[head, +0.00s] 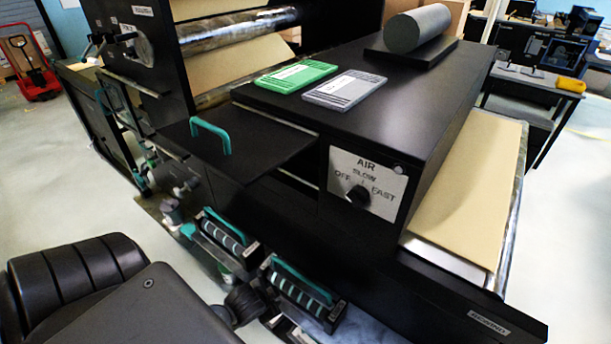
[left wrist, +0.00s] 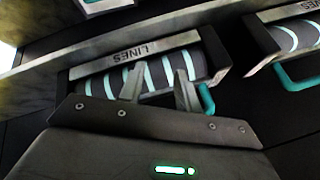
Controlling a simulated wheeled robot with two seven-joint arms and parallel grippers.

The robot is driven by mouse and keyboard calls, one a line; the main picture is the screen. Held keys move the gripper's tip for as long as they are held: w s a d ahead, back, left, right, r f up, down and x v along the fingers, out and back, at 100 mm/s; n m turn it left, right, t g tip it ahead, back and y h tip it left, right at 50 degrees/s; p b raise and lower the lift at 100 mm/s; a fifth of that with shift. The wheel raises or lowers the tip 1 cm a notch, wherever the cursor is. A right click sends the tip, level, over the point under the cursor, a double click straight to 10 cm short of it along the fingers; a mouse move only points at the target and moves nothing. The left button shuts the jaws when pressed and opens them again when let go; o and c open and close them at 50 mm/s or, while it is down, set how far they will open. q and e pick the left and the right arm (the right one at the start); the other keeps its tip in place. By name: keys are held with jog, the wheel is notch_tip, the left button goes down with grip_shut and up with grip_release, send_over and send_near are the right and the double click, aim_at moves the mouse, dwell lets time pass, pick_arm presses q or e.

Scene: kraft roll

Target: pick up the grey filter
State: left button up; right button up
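The grey filter (head: 343,90) is a flat grey panel with a white label and dark slots. It lies on top of the black cabinet (head: 440,110), just right of a similar green panel (head: 291,77). It does not show in the left wrist view. My left gripper (left wrist: 158,88) has its two fingers apart, in front of a striped roller unit marked LINES (left wrist: 135,52). I cannot tell whether the fingers touch that unit. In the head view my left arm fills the lower left, and I cannot make out its fingertips. My right gripper is in neither view.
A grey cylinder (head: 418,29) rests on a black block at the cabinet's back. An open black flap with a teal handle (head: 211,131) sticks out left of the cabinet. An AIR dial (head: 357,195) is on its front. Two striped roller units (head: 303,292) stand low in front.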

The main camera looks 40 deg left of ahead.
pick_arm(q)
jog(key=w+a+r+m+t, duration=0.1)
jog(key=w+a+r+t, duration=0.15)
jog(key=r, duration=0.35)
jog(key=w+a+r+m+t, duration=0.1)
jog(key=w+a+r+m, duration=0.1)
jog(key=w+r, duration=0.35)
notch_tip(320, 180, up, 28)
jog(key=m+t+h+p, duration=0.2)
jog(key=m+t+p, duration=0.1)
jog(key=m+t, duration=0.6)
send_over(293, 163)
jog(key=shift+s+a+f+m+g, duration=0.1)
jog(key=shift+s+f+m+g, duration=0.1)
jog(key=shift+s+m+g, duration=0.4)
jog(key=shift+w+f, duration=0.1)
jog(key=shift+w, duration=0.55)
jog(key=w+p, duration=0.3)
jog(key=w, duration=0.1)
jog(key=shift+w+d, duration=0.2)
jog(key=shift+w+f, duration=0.2)
jog(key=shift+w, duration=0.1)
